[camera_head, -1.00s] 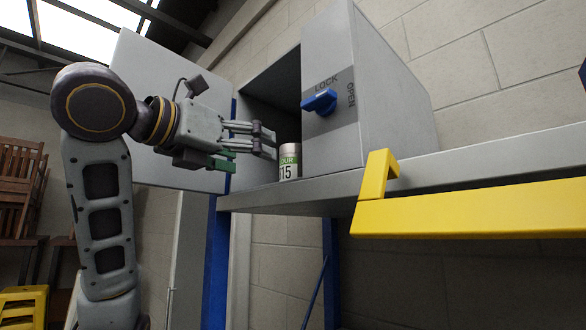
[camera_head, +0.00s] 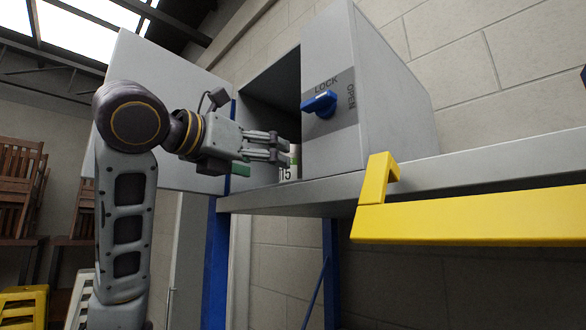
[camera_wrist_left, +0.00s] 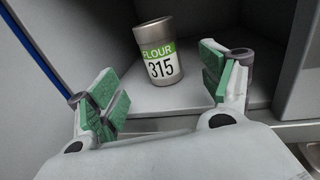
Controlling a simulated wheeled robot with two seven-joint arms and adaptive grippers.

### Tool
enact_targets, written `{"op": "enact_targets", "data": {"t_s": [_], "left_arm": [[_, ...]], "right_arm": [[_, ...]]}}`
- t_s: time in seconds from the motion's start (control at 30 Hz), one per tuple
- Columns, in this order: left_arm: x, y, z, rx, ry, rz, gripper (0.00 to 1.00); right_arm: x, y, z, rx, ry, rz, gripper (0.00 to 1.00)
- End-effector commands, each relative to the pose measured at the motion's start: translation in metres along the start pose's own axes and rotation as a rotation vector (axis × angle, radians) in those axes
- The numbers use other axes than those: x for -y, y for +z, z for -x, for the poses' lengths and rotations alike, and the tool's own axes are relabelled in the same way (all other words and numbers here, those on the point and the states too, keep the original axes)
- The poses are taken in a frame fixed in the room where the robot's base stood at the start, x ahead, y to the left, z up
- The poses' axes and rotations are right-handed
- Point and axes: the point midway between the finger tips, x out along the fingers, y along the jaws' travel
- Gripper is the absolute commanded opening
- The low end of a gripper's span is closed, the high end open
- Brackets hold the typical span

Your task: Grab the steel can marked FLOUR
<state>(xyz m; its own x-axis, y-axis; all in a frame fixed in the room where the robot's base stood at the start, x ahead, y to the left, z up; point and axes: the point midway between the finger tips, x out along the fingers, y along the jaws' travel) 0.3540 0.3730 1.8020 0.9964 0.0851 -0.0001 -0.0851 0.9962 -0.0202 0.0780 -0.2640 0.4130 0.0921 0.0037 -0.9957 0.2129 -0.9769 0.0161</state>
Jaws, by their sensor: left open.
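The steel can marked FLOUR (camera_wrist_left: 157,48) stands upright inside the cabinet in the left wrist view. It has a green and white label reading FLOUR and 315. In the head view the can (camera_head: 287,174) shows only in part, behind my left fingers. My left gripper (camera_head: 284,151) is at the cabinet's opening, open and empty. In the left wrist view the green pads of my left gripper (camera_wrist_left: 163,88) stand wide apart, one to each side of the can and nearer to the camera. The can is not between the pads. My right gripper is out of view.
The grey cabinet (camera_head: 385,95) stands on a grey shelf (camera_head: 480,153), with a blue LOCK/OPEN knob (camera_head: 319,103) on its front right. Its door (camera_head: 150,75) hangs open to the left, behind my arm. A yellow bar (camera_head: 470,220) runs along the shelf's front at right.

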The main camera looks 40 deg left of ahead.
Motion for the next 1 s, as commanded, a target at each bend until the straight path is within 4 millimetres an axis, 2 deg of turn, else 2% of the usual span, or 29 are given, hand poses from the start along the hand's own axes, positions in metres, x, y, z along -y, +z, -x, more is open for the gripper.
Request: {"op": "enact_targets", "data": {"t_s": [0.2, 0.4, 0.87, 1.0], "left_arm": [[0.000, 0.001, -0.029, -0.003, 0.001, 0.000, 0.80], [0.000, 0.001, -0.046, -0.001, 0.001, -0.001, 0.80], [0.000, 0.001, -0.049, 0.000, 0.001, -0.001, 0.80], [0.000, 0.004, -0.056, -0.002, 0.000, -0.001, 0.80]], "right_arm": [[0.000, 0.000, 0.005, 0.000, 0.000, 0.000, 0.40], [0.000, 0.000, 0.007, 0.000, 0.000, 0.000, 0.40], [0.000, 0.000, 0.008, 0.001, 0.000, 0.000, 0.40], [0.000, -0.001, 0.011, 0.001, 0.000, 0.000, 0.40]]}}
